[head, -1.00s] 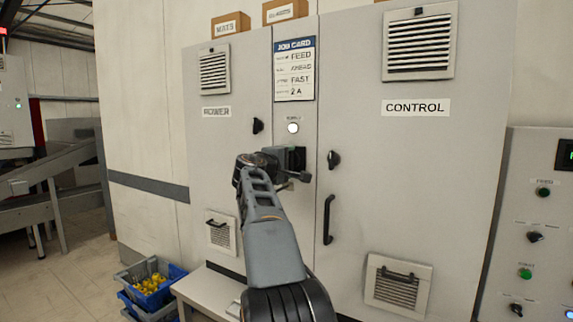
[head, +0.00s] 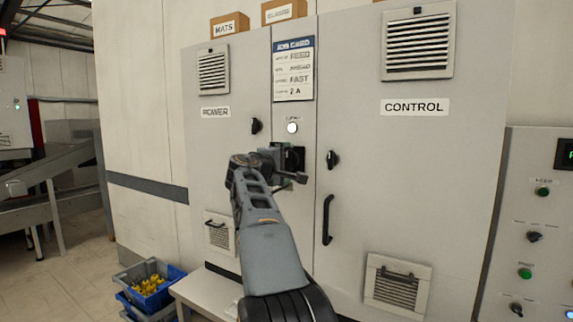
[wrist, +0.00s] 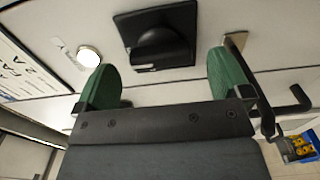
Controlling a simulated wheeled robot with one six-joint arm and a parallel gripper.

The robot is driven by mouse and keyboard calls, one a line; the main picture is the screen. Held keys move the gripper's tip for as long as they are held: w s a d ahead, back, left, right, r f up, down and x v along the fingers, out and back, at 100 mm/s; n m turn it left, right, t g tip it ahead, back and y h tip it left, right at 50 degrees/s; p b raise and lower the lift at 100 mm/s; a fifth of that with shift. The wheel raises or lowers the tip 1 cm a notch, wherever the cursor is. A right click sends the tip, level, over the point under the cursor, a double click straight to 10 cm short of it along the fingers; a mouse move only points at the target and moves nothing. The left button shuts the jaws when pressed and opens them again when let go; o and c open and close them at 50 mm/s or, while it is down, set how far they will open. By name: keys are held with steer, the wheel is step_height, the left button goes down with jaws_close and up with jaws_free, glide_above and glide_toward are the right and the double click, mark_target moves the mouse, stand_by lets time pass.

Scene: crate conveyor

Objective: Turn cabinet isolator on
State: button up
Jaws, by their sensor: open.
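The isolator is a black rotary knob on a square black plate (wrist: 157,38), set in the narrow middle panel of the cabinet. In the wrist view a small pale mark shows on the knob's lower edge; I cannot read the switch position. In the head view the isolator (head: 296,157) is partly hidden by my gripper (head: 288,166). In the wrist view my gripper (wrist: 168,78) is open, with its green-padded fingers apart and nothing between them. The knob lies ahead of the gap, apart from both fingers. A white lamp (head: 292,127) glows above the isolator.
The POWER door (head: 215,150) with a black knob (head: 256,125) is on the left. The CONTROL door (head: 420,180) has another knob (head: 333,159) and a handle (head: 327,220). A button panel (head: 530,220) stands at right. Blue crates (head: 150,290) sit at lower left.

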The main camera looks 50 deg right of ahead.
steer(key=b+v, duration=0.2)
steer(key=v, duration=1)
stand_by(0.5)
steer(key=a+f+y+p, duration=0.1)
steer(key=a+f+y, duration=0.2)
steer(key=f, duration=0.4)
steer(key=a+f+m+y+p, duration=0.1)
steer(key=a+f+y+p, duration=0.15)
steer(key=f, duration=0.45)
steer(key=a+f+y, duration=0.3)
steer(key=f+y, duration=0.1)
steer(key=f, duration=0.2)
steer(key=s+a+f+m+y+p, duration=0.1)
steer(key=s+a+f+y+p, duration=0.2)
steer(key=a, duration=0.5)
steer(key=s+a+f+y+p, duration=0.3)
steer(key=s+a+y+p, duration=0.2)
steer(key=s+a+p, duration=0.2)
steer(key=s+a, duration=0.2)
steer(key=s, duration=0.1)
steer(key=shift+a+f+m+g, duration=0.3)
steer(key=shift+f+m+g, duration=0.05)
steer(key=shift+m+g, duration=0.05)
steer(key=shift+s+a, duration=0.1)
steer(key=shift+s, duration=0.05)
steer(key=shift+c, duration=0.3)
